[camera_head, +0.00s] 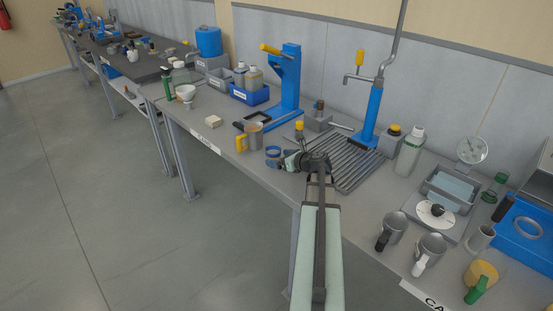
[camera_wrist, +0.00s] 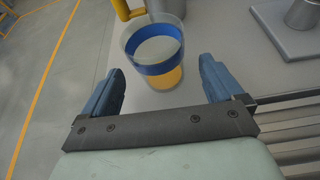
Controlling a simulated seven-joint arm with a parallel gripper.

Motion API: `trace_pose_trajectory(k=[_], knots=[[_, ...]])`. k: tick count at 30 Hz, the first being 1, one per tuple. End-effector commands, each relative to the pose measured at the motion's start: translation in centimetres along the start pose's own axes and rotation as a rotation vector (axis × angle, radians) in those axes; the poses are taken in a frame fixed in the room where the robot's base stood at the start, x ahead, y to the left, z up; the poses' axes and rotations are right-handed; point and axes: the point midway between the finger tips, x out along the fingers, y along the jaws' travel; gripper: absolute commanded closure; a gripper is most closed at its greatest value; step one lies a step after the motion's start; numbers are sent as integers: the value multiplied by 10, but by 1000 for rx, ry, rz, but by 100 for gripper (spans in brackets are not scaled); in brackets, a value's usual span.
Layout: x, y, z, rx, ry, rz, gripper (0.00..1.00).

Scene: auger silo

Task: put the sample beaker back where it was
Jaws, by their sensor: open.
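The sample beaker (camera_wrist: 154,52) appears to be the clear cup with a blue band and yellow-orange at its lower part. It stands upright on the grey bench top, near the bench's front edge. In the head view its blue band (camera_head: 273,151) shows just beyond my gripper (camera_head: 280,161). In the wrist view my gripper (camera_wrist: 160,72) is open, with one blue finger on each side of the beaker's near side. Gaps show between fingers and beaker. Nothing is held.
A grey mug with a yellow handle (camera_head: 255,136) stands close behind the beaker; its handle also shows in the wrist view (camera_wrist: 122,9). A slatted drain grate (camera_head: 345,160) lies to the right, with a blue tap stand (camera_head: 373,115) behind.

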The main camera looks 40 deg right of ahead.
Motion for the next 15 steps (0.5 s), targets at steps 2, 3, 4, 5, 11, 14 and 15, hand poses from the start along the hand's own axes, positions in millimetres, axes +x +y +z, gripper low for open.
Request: trace_pose_trajectory(k=[2,3,4,5,11,14,15], knots=[[-19,1,0,0,-1,-4,6],[-26,2,-1,0,0,-3,6],[-32,2,-1,0,0,-2,6],[-38,1,-1,1,0,-3,6],[-70,1,0,0,0,-2,6],[-82,1,-1,0,1,-2,6],[-85,0,-1,0,1,-2,6]])
